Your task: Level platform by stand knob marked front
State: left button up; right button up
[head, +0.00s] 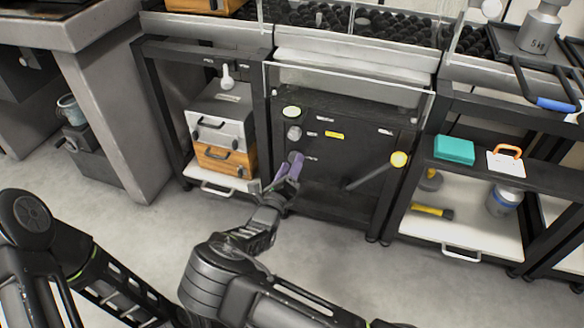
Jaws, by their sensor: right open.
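The dark stand (345,155) stands at the centre of the head view, below a glass-fronted metal platform (350,58). On its front are a pale green knob (291,111), a grey knob (294,133) and a yellow knob (399,159) with a dark rod. Small white labels and one yellow label (334,135) are too small to read, so I cannot tell which knob is marked front. My right gripper (290,165), with purplish fingers, is open in front of the stand's left side, below the grey knob. My left arm shows at the lower left; its gripper is out of view.
A cabinet with a wooden drawer (222,159) stands left of the stand. The right shelf holds a teal box (454,149) and an orange-handled white item (506,162). A steel weight (540,28) stands above. Grey floor lies clear in front.

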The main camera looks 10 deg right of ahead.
jog(key=shift+w+d, duration=0.35)
jog(key=shift+w, duration=0.1)
jog(key=shift+c, duration=0.2)
grip_shut()
